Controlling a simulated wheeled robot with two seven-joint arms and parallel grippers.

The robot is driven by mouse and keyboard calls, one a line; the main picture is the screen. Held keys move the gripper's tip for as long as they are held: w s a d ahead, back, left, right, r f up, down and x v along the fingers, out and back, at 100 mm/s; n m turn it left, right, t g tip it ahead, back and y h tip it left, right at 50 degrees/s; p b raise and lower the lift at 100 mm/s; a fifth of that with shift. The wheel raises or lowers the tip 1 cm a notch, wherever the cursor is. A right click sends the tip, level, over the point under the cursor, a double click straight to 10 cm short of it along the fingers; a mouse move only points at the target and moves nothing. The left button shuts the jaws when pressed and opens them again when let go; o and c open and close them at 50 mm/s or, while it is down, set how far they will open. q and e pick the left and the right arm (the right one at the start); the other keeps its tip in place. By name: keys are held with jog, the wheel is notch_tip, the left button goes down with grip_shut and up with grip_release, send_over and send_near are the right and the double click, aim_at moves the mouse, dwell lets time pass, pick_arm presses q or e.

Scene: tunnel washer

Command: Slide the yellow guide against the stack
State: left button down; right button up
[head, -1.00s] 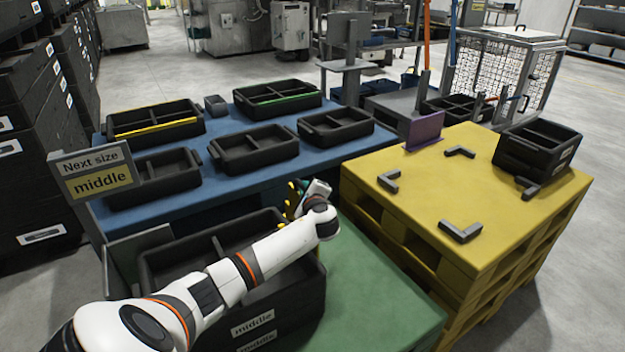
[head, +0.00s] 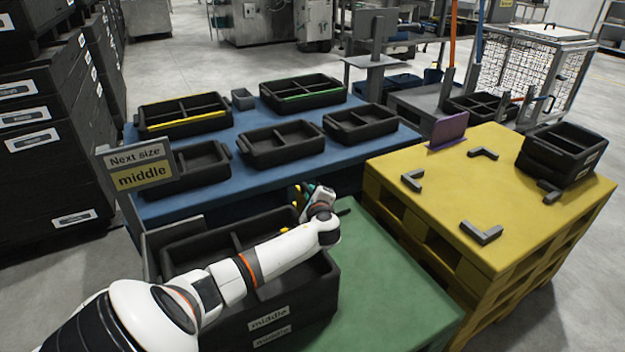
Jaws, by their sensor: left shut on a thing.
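The stack of black crates labelled "middle" (head: 269,318) stands on the green table at the lower centre. My left arm reaches across it. My left gripper (head: 303,196) is at the stack's far right corner, shut on a small yellow part that I take to be the yellow guide (head: 296,195). Most of the guide is hidden behind the hand and the crate rim. Another small yellow spot (head: 284,229) shows beside the wrist. I cannot tell whether the guide touches the stack. My right gripper is not in view.
The green table (head: 395,285) is clear right of the stack. A blue table (head: 235,155) behind holds several black trays. A yellow pallet stand (head: 505,220) at right carries corner brackets, a purple plate (head: 448,131) and black crates (head: 562,152). A "Next size middle" sign (head: 140,167) stands at left.

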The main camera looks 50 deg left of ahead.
pick_arm(q)
jog(key=c, duration=1.7)
grip_release()
jog(key=shift+s+f, duration=0.15)
jog(key=shift+f, duration=0.1)
jog(key=shift+r, duration=0.15)
jog(key=shift+d, duration=0.1)
